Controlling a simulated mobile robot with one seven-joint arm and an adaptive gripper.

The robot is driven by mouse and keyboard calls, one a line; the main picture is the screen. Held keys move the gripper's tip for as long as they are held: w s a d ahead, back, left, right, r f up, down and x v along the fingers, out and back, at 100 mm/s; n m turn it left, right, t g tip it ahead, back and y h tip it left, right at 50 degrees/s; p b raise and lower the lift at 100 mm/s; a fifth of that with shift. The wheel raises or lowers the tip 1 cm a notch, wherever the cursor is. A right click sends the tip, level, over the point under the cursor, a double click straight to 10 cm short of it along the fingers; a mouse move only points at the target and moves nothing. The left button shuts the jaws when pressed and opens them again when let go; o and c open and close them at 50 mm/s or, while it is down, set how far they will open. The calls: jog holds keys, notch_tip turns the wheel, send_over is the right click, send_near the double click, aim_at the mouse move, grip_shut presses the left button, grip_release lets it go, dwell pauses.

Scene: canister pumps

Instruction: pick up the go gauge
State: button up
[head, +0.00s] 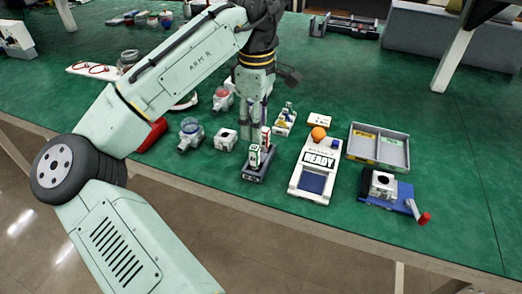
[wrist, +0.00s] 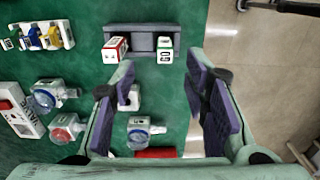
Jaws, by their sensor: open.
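A dark grey rack (head: 259,173) holds two upright block gauges. The green-and-white one (head: 254,157) looks like the go gauge, though its label is too small to read surely. A red-and-white gauge (head: 266,134) stands in the other end. In the wrist view the rack (wrist: 142,42) lies at the top, with the green-and-white gauge (wrist: 165,51) at right and the red-and-white gauge (wrist: 115,48) at left. My gripper (head: 251,137) is open and empty, pointing down just behind the rack. Its fingers (wrist: 160,78) are spread wide, with the green-and-white gauge beyond their tips.
A white block with a hole (head: 225,140) and a clear-bowled pump (head: 190,134) stand left of the rack. A READY panel (head: 317,168) stands close right. Farther right are a grey tray (head: 379,148) and a blue vise (head: 390,197). The table's front edge is near.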

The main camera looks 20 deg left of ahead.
aim_at(254, 147)
notch_tip(254, 147, down, 4)
jog(key=shift+s+f, duration=0.1)
jog(key=shift+f, duration=0.05)
jog(key=f, duration=0.1)
jog(key=f+p, duration=0.2)
jog(key=f, duration=0.1)
jog(key=shift+s+a, duration=0.25)
jog(key=shift+s, duration=0.05)
jog(key=shift+f, duration=0.6)
grip_shut()
